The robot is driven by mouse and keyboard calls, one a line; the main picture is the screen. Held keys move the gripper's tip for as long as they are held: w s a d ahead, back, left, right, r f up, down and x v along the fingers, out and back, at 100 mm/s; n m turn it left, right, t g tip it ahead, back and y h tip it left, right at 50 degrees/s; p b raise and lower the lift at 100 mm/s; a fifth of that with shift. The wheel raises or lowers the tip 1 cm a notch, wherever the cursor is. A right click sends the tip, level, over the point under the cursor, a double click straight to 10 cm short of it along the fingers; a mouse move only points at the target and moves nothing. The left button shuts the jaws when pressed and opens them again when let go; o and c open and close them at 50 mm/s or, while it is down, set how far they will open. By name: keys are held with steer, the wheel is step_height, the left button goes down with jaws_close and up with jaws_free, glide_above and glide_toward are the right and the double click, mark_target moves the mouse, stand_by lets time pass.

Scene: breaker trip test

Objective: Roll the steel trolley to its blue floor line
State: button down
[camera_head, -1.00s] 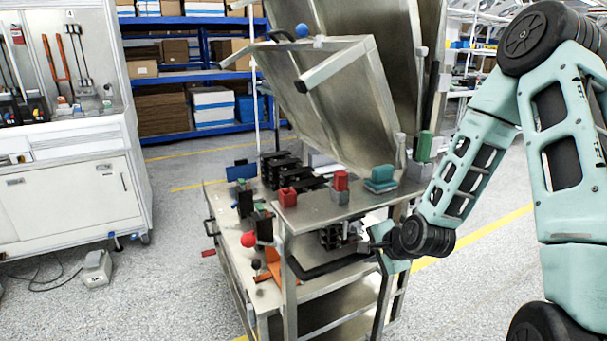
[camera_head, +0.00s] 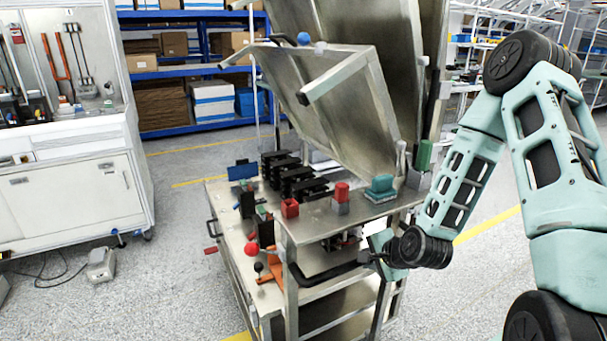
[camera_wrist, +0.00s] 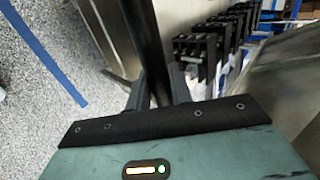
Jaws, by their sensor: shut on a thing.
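The steel trolley (camera_head: 312,226) stands in the middle of the head view, with a flat top, lower shelves and a black bar handle (camera_head: 325,274) on its near side. My gripper (camera_head: 374,257) is at the right end of that handle. In the wrist view my gripper (camera_wrist: 160,92) has its two dark fingers on either side of the black bar (camera_wrist: 143,40), shut on it. A blue floor line (camera_wrist: 45,58) runs slantwise over the speckled floor at the left of the wrist view. I cannot make out the blue line in the head view.
Red blocks (camera_head: 290,208) and a teal block (camera_head: 382,187) sit on the trolley top. Large steel panels (camera_head: 345,110) tilt up behind it. A white cabinet (camera_head: 75,200) and a small grey box (camera_head: 101,264) stand left. Open floor lies between cabinet and trolley.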

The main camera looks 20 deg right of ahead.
steer(key=shift+s+d+f+p, duration=0.15)
steer(key=shift+s+p, duration=0.45)
steer(key=shift+p, duration=0.8)
